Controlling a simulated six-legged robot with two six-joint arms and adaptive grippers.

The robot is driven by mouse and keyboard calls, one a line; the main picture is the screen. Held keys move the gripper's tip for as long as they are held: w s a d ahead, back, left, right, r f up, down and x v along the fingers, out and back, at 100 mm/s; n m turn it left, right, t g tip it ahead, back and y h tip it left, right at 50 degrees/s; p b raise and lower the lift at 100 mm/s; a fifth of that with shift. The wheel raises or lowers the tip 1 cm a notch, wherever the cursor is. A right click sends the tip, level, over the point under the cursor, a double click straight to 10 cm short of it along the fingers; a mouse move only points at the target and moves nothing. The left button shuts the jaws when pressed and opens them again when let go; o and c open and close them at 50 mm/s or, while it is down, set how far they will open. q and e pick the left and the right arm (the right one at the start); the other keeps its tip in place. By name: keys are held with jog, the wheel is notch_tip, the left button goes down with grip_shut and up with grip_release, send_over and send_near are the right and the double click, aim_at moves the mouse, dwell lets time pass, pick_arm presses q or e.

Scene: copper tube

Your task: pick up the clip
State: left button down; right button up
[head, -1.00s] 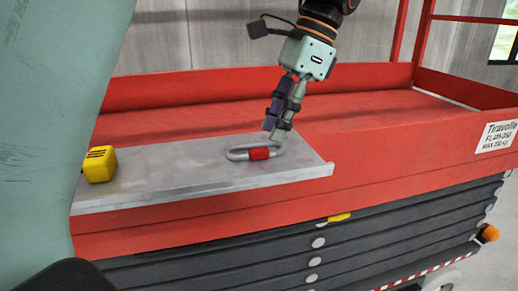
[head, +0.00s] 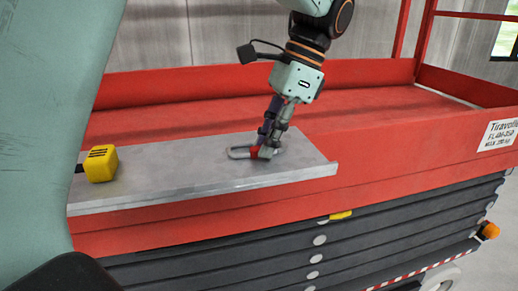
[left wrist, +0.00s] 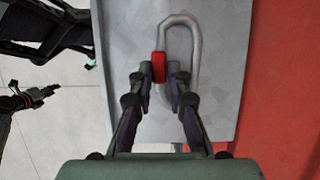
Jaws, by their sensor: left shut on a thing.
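The clip (head: 240,153) is a grey metal loop with a red sleeve. It lies flat on the grey board, near the board's right end. My left gripper (head: 264,150) reaches down from above and is shut on the clip at its red sleeve. In the left wrist view the clip (left wrist: 194,40) extends up and to the right of the fingertips (left wrist: 166,76), with the red sleeve at the left finger. The fingers hide part of the clip's near side.
The grey board (head: 180,190) lies on a red lift platform (head: 400,150). A yellow tape measure (head: 101,164) sits at the board's left end. The board between it and the clip is clear. Red rails stand at the back right.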

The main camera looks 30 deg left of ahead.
pick_arm(q)
jog(key=shift+s+d+r, duration=0.1)
jog(key=shift+s+d, duration=0.05)
jog(key=shift+s, duration=0.15)
jog(key=shift+w, duration=0.15)
jog(key=shift+w+r, duration=0.15)
jog(key=shift+r, duration=0.25)
notch_tip(320, 180, up, 9)
